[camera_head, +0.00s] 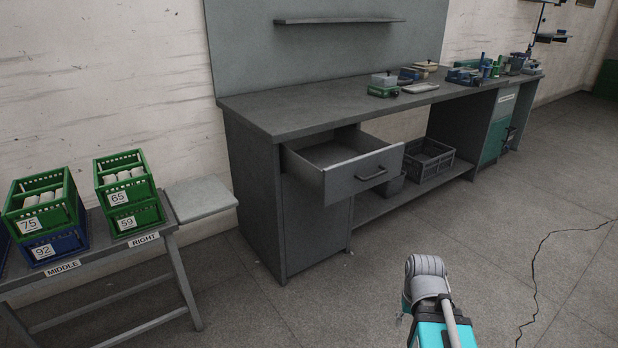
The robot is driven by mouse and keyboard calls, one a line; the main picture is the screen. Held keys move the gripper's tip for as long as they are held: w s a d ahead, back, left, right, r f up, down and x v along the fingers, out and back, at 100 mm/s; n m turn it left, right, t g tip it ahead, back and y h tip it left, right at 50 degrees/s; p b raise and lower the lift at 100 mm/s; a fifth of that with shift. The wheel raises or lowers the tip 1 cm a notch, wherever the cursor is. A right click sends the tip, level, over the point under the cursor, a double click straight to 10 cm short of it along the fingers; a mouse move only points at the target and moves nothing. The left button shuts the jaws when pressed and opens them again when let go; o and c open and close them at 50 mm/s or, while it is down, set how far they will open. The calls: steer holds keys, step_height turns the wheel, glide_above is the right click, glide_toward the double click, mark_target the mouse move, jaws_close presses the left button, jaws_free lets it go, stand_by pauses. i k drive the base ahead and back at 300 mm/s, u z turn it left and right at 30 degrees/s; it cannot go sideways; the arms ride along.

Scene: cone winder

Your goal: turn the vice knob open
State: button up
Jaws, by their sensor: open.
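On the right part of the grey workbench (290,112) stands a small blue device (464,76) that looks like a vice. It is too small and far off to make out its knob or whether its jaws are open. Part of my own arm or body, grey and turquoise, shows at the bottom right, well in front of the bench. My gripper's fingers are not in view.
A drawer (362,185) stands pulled out from the bench front. Green boxes and trays (421,87) lie on the bench. Crates (131,216) stand on a side table at the left. The floor (500,225) before the bench is clear, with a crack at the right.

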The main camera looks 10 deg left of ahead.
mark_target(478, 82)
steer(key=u, duration=0.5)
steer(key=i, duration=1)
steer(key=z, duration=0.05)
